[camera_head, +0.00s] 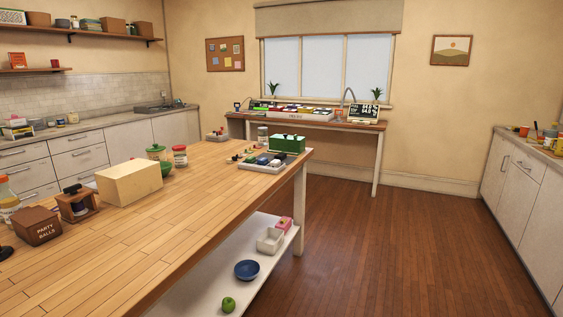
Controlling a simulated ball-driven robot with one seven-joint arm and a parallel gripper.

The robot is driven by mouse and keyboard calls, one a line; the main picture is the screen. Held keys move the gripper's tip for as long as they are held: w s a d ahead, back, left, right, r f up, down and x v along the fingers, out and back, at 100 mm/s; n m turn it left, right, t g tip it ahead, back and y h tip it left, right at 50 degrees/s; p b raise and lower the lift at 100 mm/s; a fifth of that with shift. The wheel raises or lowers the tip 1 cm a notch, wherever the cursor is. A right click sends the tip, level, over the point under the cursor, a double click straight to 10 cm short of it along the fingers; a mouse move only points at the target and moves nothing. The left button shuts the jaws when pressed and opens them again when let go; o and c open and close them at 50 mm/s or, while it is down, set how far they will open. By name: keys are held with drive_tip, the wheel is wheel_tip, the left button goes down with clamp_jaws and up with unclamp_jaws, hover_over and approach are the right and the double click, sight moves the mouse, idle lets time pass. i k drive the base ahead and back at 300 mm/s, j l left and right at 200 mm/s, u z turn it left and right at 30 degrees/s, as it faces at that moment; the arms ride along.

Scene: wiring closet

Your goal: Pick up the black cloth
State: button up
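I cannot make out a black cloth for certain. A small dark item (263,160) lies among other small things in a light tray (248,166) at the far right corner of the wooden table (190,215). It is too small to tell whether it is cloth. Another black object (5,252) shows partly at the left edge on the table, cut off by the frame. My gripper is not in view.
On the table are a pale yellow box (128,184), a brown "PARTY BALLS" box (37,228), jars (180,156) and a green box (288,143). A lower shelf (210,290) holds a blue bowl (247,270) and a green apple (228,304). The wooden floor (390,250) to the right is clear.

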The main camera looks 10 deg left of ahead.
sight(280, 156)
drive_tip(key=i+l+z, duration=0.1)
drive_tip(key=i+z, duration=0.4)
drive_tip(key=i, duration=1.75)
drive_tip(key=i+u, duration=0.1)
drive_tip(key=i, duration=1.2)
drive_tip(key=i+l+u, duration=0.15)
drive_tip(key=i+u, duration=0.25)
drive_tip(key=i+l+u, duration=0.55)
drive_tip(key=u, duration=0.2)
drive_tip(key=i+l+u, duration=0.25)
drive_tip(key=u, duration=0.2)
drive_tip(key=i+l+u, duration=0.25)
drive_tip(key=l+u, duration=0.15)
